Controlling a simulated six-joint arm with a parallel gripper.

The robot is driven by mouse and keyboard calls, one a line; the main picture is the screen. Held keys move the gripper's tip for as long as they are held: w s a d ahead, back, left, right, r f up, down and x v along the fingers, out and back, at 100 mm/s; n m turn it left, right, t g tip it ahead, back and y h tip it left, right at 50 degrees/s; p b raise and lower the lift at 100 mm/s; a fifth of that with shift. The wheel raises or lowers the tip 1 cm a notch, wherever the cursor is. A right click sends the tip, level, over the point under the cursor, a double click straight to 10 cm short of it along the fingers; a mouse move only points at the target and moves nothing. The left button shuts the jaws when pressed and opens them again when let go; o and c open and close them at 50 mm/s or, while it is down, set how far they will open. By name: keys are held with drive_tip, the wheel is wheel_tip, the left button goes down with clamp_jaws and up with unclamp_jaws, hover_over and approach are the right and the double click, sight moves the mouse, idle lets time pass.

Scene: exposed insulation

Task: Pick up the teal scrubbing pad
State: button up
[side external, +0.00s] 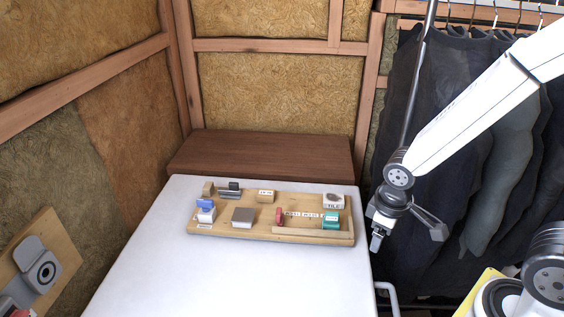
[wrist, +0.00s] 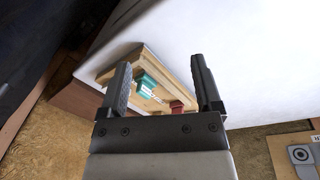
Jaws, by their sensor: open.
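The teal scrubbing pad (side external: 331,220) stands at the right end of a wooden board (side external: 262,231) on the white table, with a pale label on it. In the wrist view the teal pad (wrist: 146,84) shows between the fingers, nearer the left one, and well beyond them. My gripper (side external: 376,243) hangs to the right of the board, past the table's right edge and apart from the pad. In the wrist view my gripper (wrist: 165,78) has its two dark fingers wide apart with nothing held.
The board also carries a red item (side external: 279,216), a grey block (side external: 243,216), a white box (side external: 333,201) and several small blocks. A wooden strip (side external: 312,236) runs along its front right edge. The white table (side external: 230,285) is clear in front. Dark clothes (side external: 450,130) hang behind my arm.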

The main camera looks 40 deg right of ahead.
sight(331, 223)
drive_tip(key=w+f+n+h, duration=0.1)
drive_tip(key=n+h, duration=0.2)
drive_tip(key=n, duration=0.2)
drive_tip(key=w+d+f+n+t+h, duration=0.1)
drive_tip(key=w+f+n+h, duration=0.1)
drive_tip(key=n, duration=0.4)
drive_tip(key=w+d+f+n+t+h, duration=0.1)
drive_tip(key=f+n+h, duration=0.1)
drive_tip(key=n+h, duration=0.2)
drive_tip(key=shift+w+d+f+n, duration=0.15)
drive_tip(key=shift+w+n, duration=0.1)
drive_tip(key=shift+n, duration=0.55)
drive_tip(key=w+a+n+t, duration=0.1)
drive_tip(key=n+t, duration=0.1)
drive_tip(key=w+a+f+n+t, duration=0.1)
drive_tip(key=w+a+n+t, duration=0.2)
drive_tip(key=w+n+t, duration=0.1)
drive_tip(key=shift+a+f+n, duration=0.3)
drive_tip(key=shift+a+n, duration=0.05)
drive_tip(key=shift+n, duration=0.05)
drive_tip(key=shift+w+a+f+n+t, duration=0.1)
drive_tip(key=shift+w+a+n+t, duration=0.15)
drive_tip(key=shift+a+n+t, duration=0.1)
drive_tip(key=shift+x, duration=1.35)
drive_tip(key=shift+y, duration=0.3)
drive_tip(key=shift+x, duration=2.55)
